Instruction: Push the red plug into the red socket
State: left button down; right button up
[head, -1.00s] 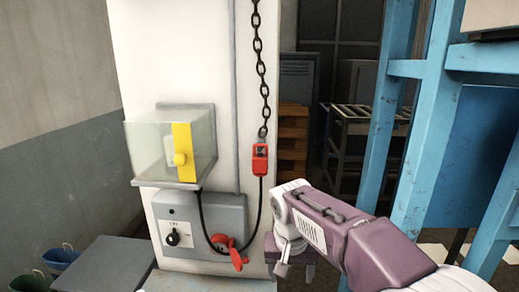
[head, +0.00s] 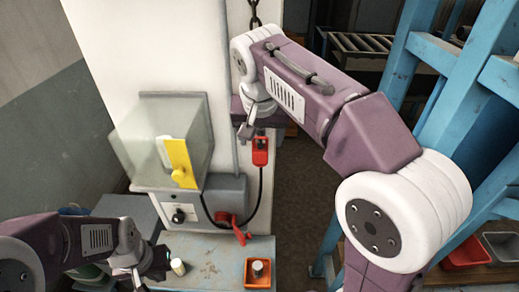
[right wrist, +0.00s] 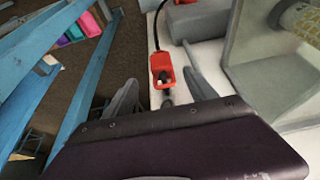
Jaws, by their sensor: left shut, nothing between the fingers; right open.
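A round red fitting with a red flap, seemingly the red socket (head: 224,218), is on the grey wall box, lower left of the plug. My right gripper (head: 246,131) is open, above and slightly left of the plug; its spread fingers show in the right wrist view (right wrist: 161,92). My left gripper (head: 158,264) is shut and empty, low at the left.
The light blue table (head: 205,270) below carries a small white cylinder (head: 178,267) and an orange tray (head: 250,286). Blue metal posts (head: 455,75) stand at the right.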

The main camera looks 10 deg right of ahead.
aim_at(260, 151)
jog(key=w+f, duration=0.2)
jog(key=f, duration=0.1)
jog(key=w+f, duration=0.1)
jog(key=shift+w+d+f+p, duration=0.2)
jog(key=shift+w+d+p, duration=0.05)
jog(key=shift+w+p, duration=0.05)
jog(key=shift+s+f+p, duration=0.2)
jog(key=shift+s+p, duration=0.2)
jog(key=shift+s, duration=0.65)
jog(key=x, duration=0.2)
jog(key=p+x, duration=0.1)
jog(key=x, duration=0.1)
jog(key=shift+w+a, duration=0.1)
jog(key=shift+w, duration=0.4)
jog(key=shift+w+f, duration=0.25)
jog(key=shift+s+r, duration=0.15)
jog(key=shift+s, duration=0.4)
jog(key=shift+c, duration=1.3)
pick_arm(q)
jog(key=shift+w+r, duration=0.15)
jog(key=shift+r, duration=0.4)
jog(key=shift+w+r, duration=0.15)
jog(key=shift+r, duration=0.35)
pick_arm(e)
jog(key=shift+w, duration=0.2)
jog(key=c, duration=1.1)
